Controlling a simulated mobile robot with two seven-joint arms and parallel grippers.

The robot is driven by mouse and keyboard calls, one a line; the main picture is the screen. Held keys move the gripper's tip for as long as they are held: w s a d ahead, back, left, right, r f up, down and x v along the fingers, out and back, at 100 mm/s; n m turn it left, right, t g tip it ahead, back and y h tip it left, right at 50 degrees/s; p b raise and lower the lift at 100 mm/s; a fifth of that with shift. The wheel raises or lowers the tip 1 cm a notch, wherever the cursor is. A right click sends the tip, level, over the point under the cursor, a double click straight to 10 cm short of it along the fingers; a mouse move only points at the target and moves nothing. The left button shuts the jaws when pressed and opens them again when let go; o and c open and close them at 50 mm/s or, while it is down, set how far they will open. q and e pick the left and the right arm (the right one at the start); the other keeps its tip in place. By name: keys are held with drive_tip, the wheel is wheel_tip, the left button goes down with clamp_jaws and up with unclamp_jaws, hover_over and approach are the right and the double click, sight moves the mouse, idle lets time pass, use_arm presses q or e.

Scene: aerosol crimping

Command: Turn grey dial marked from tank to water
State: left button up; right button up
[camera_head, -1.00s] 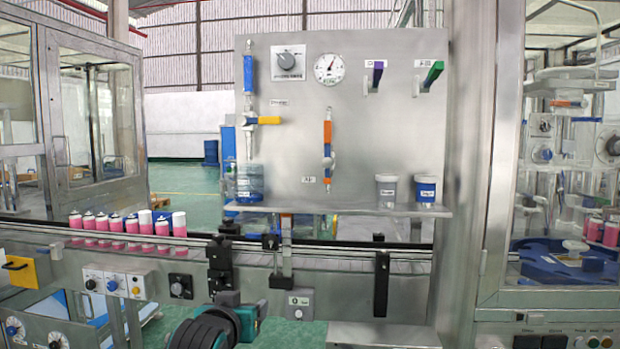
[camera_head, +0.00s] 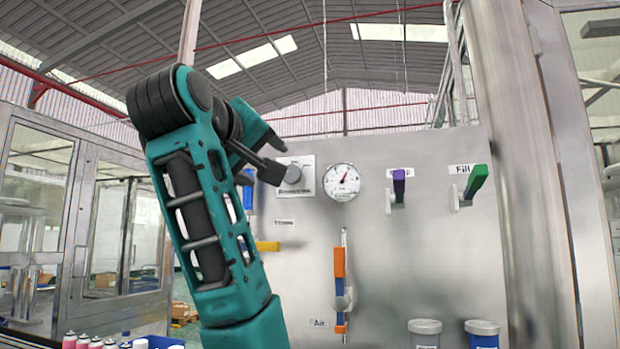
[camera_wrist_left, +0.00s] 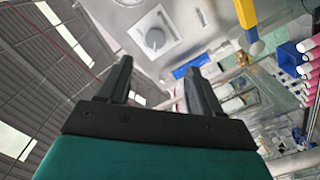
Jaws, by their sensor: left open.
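The grey dial (camera_head: 293,174) sits on a white plate at the upper left of the steel panel. In the left wrist view the dial (camera_wrist_left: 154,39) lies just beyond the fingertips, roughly in line with the gap between them. My left gripper (camera_head: 271,172) is raised beside the dial, at its left in the head view. In the wrist view the left gripper (camera_wrist_left: 160,75) has its two fingers apart with nothing between them. It appears clear of the dial. The labels on the plate are too small to read. My right gripper is out of view.
A round gauge (camera_head: 342,182) is right of the dial. A purple handle (camera_head: 398,184) and a green handle (camera_head: 476,181) stick out farther right. A yellow handle (camera_head: 267,246) and an orange-and-blue valve (camera_head: 340,270) are below. My left arm hides part of the panel's left side.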

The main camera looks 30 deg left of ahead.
sight(289, 172)
use_arm(q)
drive_tip(key=p+x, duration=0.1)
drive_tip(key=x, duration=0.3)
drive_tip(key=p+x, duration=0.1)
drive_tip(key=x, duration=0.3)
drive_tip(key=r+p+x, duration=0.1)
drive_tip(key=x, duration=0.3)
drive_tip(key=shift+w, duration=0.1)
drive_tip(key=c, duration=1.1)
drive_tip(key=shift+o, duration=0.2)
